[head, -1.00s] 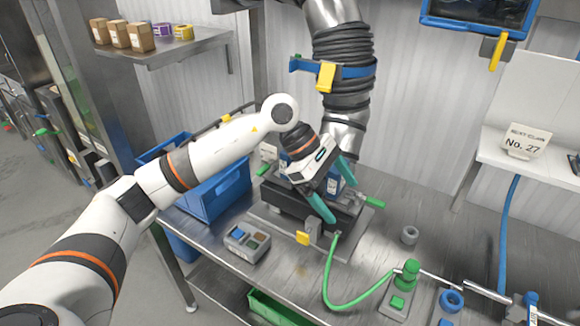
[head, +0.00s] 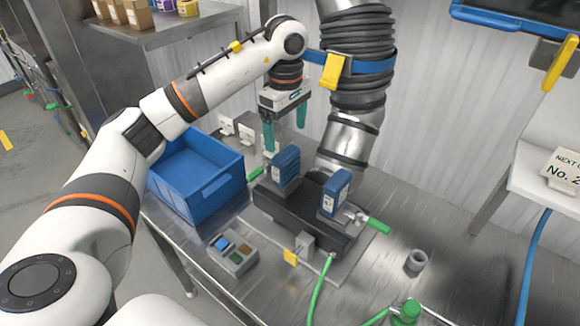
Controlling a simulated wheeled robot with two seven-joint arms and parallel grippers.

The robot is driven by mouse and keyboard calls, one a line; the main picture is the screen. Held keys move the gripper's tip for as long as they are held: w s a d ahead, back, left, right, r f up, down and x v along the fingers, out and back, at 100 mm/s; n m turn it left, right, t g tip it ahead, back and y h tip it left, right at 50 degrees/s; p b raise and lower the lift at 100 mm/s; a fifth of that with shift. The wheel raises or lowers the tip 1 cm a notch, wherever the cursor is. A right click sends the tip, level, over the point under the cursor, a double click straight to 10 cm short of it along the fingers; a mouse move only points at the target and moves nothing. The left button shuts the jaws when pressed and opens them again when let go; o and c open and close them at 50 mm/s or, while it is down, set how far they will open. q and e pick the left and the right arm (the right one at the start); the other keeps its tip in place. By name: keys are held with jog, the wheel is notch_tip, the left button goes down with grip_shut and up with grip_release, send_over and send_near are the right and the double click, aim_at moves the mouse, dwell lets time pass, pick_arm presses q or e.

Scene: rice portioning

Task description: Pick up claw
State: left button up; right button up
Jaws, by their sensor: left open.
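My left gripper (head: 285,127) has two teal fingers pointing down. It is open, with nothing visible between the fingers, above and behind a black fixture (head: 312,226) on the metal bench. The fixture carries two blue blocks, one at its left end (head: 286,168) and one at its right end (head: 334,193), with green handles beside them. The left finger overlaps the left block in the picture; I cannot tell if they touch. I cannot tell which part is the claw. A card (head: 564,168) reading "NEXT" and "No. 2" is cut off at the right edge. My right gripper is out of view.
A thick corrugated duct (head: 358,75) with a blue band hangs just behind the fixture. A blue bin (head: 202,190) stands left of it, and a button box (head: 233,252) in front-left. Bare bench lies further right.

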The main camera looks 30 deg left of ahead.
aim_at(285, 150)
pick_arm(q)
jog(key=f, duration=0.2)
jog(key=f+p, duration=0.1)
jog(key=f, duration=0.1)
jog(key=shift+s, duration=0.35)
jog(key=shift+w+f, duration=0.1)
jog(key=shift+f, duration=0.15)
jog(key=shift+f+p, duration=0.3)
jog(key=f, duration=0.1)
jog(key=f+p, duration=0.1)
jog(key=f, duration=0.1)
jog(key=f+p, duration=0.1)
jog(key=shift+s+f, duration=0.15)
jog(key=shift+s, duration=0.1)
jog(key=shift+f, duration=0.25)
jog(key=shift+w, duration=0.1)
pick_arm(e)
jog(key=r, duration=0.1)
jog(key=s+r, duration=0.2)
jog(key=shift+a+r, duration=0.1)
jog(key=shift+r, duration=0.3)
pick_arm(q)
jog(key=shift+c, duration=0.9)
jog(key=c, duration=1.3)
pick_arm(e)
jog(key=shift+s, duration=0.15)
pick_arm(q)
jog(key=shift+r, duration=0.1)
